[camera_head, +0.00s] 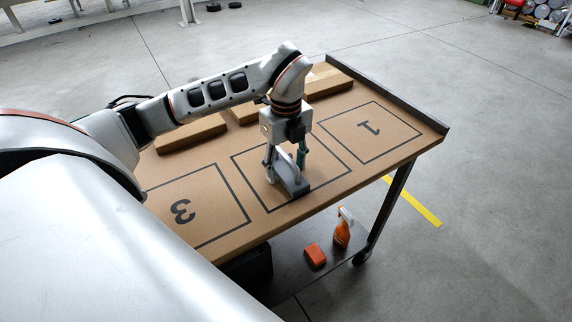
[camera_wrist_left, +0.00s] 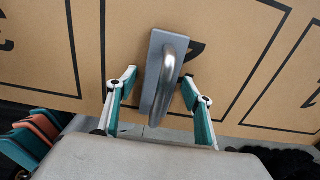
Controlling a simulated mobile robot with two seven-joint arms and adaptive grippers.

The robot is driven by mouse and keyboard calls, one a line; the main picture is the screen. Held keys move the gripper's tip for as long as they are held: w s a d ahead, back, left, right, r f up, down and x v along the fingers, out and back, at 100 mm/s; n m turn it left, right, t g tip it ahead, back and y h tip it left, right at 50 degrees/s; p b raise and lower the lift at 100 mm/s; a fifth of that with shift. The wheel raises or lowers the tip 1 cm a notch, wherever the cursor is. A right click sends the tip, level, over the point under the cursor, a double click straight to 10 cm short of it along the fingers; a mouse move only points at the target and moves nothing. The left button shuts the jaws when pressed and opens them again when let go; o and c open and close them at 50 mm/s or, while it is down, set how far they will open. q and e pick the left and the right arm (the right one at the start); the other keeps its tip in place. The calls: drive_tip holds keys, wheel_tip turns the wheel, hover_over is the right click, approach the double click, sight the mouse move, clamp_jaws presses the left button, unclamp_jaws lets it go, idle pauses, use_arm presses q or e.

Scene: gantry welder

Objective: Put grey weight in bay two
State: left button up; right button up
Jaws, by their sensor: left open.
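The grey weight (camera_head: 293,187), a block with a metal handle, stands on the tabletop inside the middle outlined bay (camera_head: 236,165), between bays 1 and 3. My left gripper (camera_head: 286,170) is over it from above, its fingers open on either side of the handle. In the left wrist view the weight (camera_wrist_left: 153,62) lies between the two spread teal fingertips (camera_wrist_left: 158,88), with gaps visible on both sides. The weight covers most of the number in this bay. My right gripper is not in view.
Bay 1 (camera_head: 369,129) and bay 3 (camera_head: 183,211) are empty. Wooden boards (camera_head: 192,133) lie along the table's far side, and a dark raised edge (camera_head: 395,95) borders its right end.

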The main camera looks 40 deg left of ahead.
sight(286, 156)
use_arm(q)
drive_tip(key=shift+r, duration=0.1)
wheel_tip(286, 156, up, 12)
drive_tip(key=shift+r+p, duration=0.1)
drive_tip(key=shift+p, duration=0.35)
idle(0.6)
